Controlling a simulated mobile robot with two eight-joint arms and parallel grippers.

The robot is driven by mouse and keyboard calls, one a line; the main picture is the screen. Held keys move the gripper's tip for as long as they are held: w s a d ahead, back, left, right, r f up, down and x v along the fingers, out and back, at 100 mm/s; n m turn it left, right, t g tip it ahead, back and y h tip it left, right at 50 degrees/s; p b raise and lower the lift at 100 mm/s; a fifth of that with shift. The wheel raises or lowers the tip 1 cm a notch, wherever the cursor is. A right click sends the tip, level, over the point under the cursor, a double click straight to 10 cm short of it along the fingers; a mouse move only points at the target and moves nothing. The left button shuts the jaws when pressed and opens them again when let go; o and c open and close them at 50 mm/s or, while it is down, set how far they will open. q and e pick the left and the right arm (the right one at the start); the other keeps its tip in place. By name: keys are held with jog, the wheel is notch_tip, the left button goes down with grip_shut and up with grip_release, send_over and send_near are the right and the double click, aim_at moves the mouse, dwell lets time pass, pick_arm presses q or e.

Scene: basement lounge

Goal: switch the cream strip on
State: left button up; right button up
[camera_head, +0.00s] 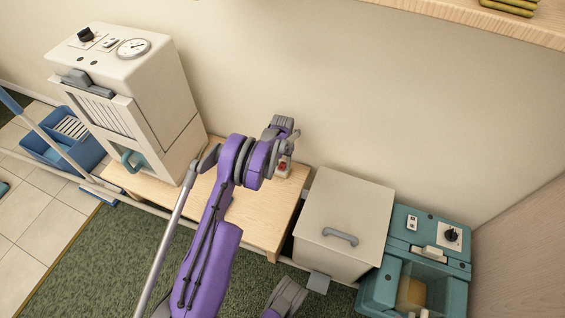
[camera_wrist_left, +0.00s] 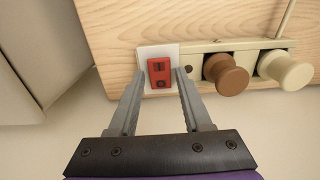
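The cream strip (camera_wrist_left: 205,58) lies on the pale wooden bench in the left wrist view. At its left end is a red rocker switch (camera_wrist_left: 159,72) on a white plate (camera_wrist_left: 147,53). A brown plug (camera_wrist_left: 226,75) and a cream plug (camera_wrist_left: 287,70) sit along the strip. My left gripper (camera_wrist_left: 157,82) is open, its fingers either side of the switch, nothing between them but the switch in view. I cannot tell whether they touch. In the head view the switch (camera_head: 282,168) shows below my left gripper (camera_head: 286,150). A grey part of my right arm shows at the bottom edge; its fingers cannot be made out.
A teal machine (camera_head: 440,235) stands to the right. A wooden shelf (camera_head: 480,18) overhangs at top right. A blue bucket (camera_head: 85,150) stands left.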

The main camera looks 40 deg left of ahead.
pick_arm(q)
grip_shut()
jog(key=shift+s+d+t, duration=0.1)
jog(key=shift+s+t, duration=0.15)
jog(key=shift+t, duration=0.55)
jog(key=shift+s+t+y, duration=0.1)
jog(key=shift+t+y, duration=0.4)
jog(key=shift+t, duration=0.1)
jog(key=shift+o, duration=1.8)
grip_release()
